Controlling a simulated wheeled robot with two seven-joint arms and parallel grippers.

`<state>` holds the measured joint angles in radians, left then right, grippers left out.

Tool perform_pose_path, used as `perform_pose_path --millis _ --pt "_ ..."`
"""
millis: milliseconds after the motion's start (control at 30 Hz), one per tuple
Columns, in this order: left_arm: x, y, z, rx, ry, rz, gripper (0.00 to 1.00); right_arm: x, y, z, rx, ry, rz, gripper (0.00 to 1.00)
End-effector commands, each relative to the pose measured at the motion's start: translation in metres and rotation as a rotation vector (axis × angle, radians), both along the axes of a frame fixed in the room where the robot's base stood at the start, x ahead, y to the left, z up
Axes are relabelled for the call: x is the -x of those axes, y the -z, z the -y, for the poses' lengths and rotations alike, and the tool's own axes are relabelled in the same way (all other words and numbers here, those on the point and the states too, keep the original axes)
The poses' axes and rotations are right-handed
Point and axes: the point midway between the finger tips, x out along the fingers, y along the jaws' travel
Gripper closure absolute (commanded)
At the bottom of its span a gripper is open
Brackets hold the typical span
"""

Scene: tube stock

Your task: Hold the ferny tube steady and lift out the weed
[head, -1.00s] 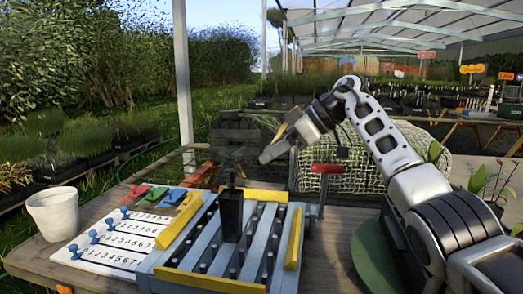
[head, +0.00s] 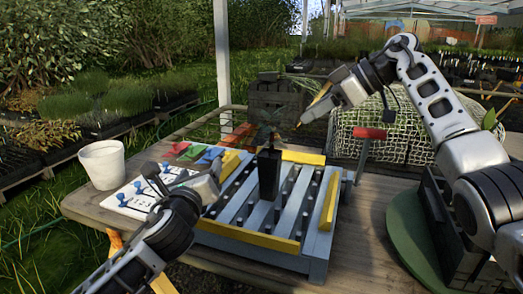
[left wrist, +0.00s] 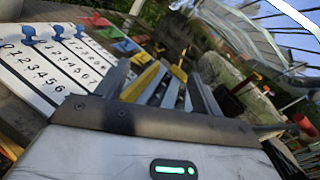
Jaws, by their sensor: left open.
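A black square tube (head: 269,176) stands upright on the slatted blue-grey rack (head: 232,222). Dark feathery foliage (head: 267,132) rises from its top. I cannot pick out the weed from the fern at this size. My left gripper (head: 216,172) is at the rack's left edge, left of the tube and apart from it. In the left wrist view its two fingers (left wrist: 160,85) are spread with nothing between them; I cannot make out the tube there. My right gripper (head: 304,120) is up and right of the foliage, pointing down-left, apart from it. Its jaw gap is unclear.
A white pot (head: 101,165) stands at the table's left. A numbered white board (head: 130,200) with blue pegs lies between pot and rack, with coloured tags (head: 190,152) behind. Yellow bars edge the rack. A red-topped post (head: 369,133) stands right of it. A green round mat (head: 405,235) lies at right.

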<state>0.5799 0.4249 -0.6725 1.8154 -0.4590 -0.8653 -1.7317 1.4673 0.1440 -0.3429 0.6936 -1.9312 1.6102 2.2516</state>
Motion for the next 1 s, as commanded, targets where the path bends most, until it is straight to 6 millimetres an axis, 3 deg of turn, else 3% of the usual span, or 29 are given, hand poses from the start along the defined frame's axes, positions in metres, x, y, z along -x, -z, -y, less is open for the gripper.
perform_pose_path --millis 33,100,200,333,567,933,1000 --pt "-0.004 -0.013 0.026 -0.060 0.058 0.010 0.33 0.000 0.000 0.000 0.000 0.000 0.000 0.64" --pt "-0.006 -0.025 0.058 -0.150 0.133 0.017 0.33 0.000 0.000 0.000 0.000 0.000 0.000 0.64" --pt "-0.006 -0.039 0.094 -0.255 0.216 0.037 0.33 0.000 0.000 0.000 0.000 0.000 0.000 0.64" --pt "-0.004 -0.050 0.123 -0.345 0.283 0.059 0.33 0.000 0.000 0.000 0.000 0.000 0.000 0.64" --pt "-0.002 -0.041 0.135 -0.387 0.311 0.067 0.33 0.000 0.000 0.000 0.000 0.000 0.000 0.64" --pt "-0.001 0.030 0.134 -0.383 0.311 0.063 0.33 0.000 0.000 0.000 0.000 0.000 0.000 0.64" --pt "-0.016 0.026 0.139 -0.383 0.309 0.071 0.33 0.000 0.000 0.000 0.000 0.000 0.000 0.64"
